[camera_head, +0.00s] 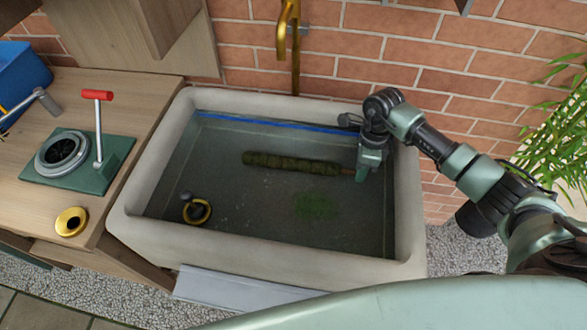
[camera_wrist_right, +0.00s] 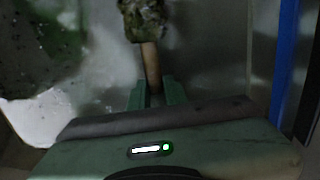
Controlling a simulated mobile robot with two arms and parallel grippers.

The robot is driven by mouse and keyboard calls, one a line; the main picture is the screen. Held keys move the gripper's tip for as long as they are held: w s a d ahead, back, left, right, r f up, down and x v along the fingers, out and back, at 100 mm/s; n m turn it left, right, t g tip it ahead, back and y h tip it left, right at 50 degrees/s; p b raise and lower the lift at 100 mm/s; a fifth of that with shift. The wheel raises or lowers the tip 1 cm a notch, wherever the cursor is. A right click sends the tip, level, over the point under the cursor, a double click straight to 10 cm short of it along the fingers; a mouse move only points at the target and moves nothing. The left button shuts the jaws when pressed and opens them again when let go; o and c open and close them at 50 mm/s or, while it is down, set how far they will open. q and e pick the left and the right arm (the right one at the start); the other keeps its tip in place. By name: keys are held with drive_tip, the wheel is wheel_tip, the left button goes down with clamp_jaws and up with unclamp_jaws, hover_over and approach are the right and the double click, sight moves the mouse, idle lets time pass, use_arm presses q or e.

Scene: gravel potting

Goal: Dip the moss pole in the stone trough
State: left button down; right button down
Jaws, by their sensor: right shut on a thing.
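The moss pole (camera_head: 290,163) is a long green-brown rod lying roughly level inside the stone trough (camera_head: 158,140). The trough is pale, with dark water or a dark basin inside; whether the pole is under the surface I cannot tell. My right gripper (camera_head: 366,172) is at the trough's right side, shut on the pole's bare wooden end. In the right wrist view the mossy part (camera_wrist_right: 145,18) and the wooden stem (camera_wrist_right: 151,66) run ahead from between the fingers (camera_wrist_right: 154,94). My left gripper is not in view.
A brass tap (camera_head: 288,30) hangs over the trough's back edge. A brass drain fitting (camera_head: 196,210) and a green patch (camera_head: 315,206) show inside the trough. A green device with a red-handled lever (camera_head: 97,95) stands on the wooden counter at left. Bamboo leaves (camera_head: 565,110) are at right.

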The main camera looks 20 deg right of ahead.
drive_tip(key=shift+r, duration=0.15)
wheel_tip(320, 180, up, 20)
drive_tip(key=p, duration=1.3)
drive_tip(key=shift+r, duration=0.25)
idle(0.5)
idle(1.5)
drive_tip(key=shift+r+p, duration=0.8)
drive_tip(key=shift+r, duration=0.65)
